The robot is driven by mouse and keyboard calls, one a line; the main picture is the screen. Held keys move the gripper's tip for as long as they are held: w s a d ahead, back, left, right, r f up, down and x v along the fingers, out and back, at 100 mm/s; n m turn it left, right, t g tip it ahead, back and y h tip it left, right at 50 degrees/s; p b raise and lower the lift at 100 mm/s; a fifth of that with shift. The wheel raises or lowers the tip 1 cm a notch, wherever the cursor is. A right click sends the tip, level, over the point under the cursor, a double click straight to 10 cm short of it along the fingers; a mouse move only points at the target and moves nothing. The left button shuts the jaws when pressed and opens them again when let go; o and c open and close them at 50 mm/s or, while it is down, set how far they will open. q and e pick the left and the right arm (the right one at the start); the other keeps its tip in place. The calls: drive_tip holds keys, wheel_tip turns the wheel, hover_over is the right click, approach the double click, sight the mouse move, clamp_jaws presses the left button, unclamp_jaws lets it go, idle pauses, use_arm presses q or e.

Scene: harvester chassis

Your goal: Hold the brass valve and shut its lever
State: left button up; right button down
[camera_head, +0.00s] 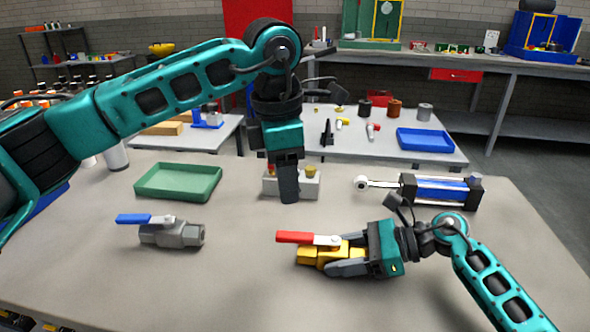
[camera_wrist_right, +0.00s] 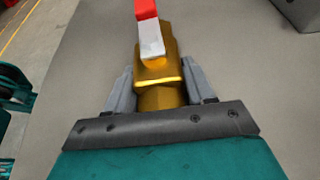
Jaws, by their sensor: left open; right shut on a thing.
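The brass valve (camera_head: 315,256) lies on the grey table near the front middle, with its red lever (camera_head: 296,237) on top. In the head view the lever runs left along the valve's length. My right gripper (camera_head: 345,262) is shut on the right end of the valve body. In the right wrist view its two fingers (camera_wrist_right: 162,92) stand either side of the brass body (camera_wrist_right: 160,70), and the red lever end (camera_wrist_right: 146,9) points away from the gripper. My left gripper (camera_head: 289,190) points down, above and behind the valve, apart from it; its fingers overlap in this view.
A steel valve with a blue lever (camera_head: 172,234) lies to the left. A green tray (camera_head: 179,181) is behind it. A light block with buttons (camera_head: 307,184) stands by my left gripper. A blue cylinder unit (camera_head: 440,190) lies at right. The table front is clear.

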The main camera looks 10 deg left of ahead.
sight(293, 235)
use_arm(q)
drive_tip(key=f+m, duration=0.1)
drive_tip(key=f, duration=0.2)
drive_tip(key=f+m, duration=0.1)
drive_tip(key=f, duration=0.3)
drive_tip(key=d+f+m+g, duration=0.1)
drive_tip(key=f, duration=0.3)
drive_tip(key=shift+w+y, duration=0.2)
drive_tip(key=shift+y, duration=0.1)
drive_tip(key=shift+r, duration=0.1)
clamp_jaws()
idle(0.4)
drive_tip(key=shift+s+d+n, duration=0.1)
drive_tip(key=shift+s+n, duration=0.6)
drive_tip(key=shift+n, duration=0.4)
drive_tip(key=shift+s, duration=0.1)
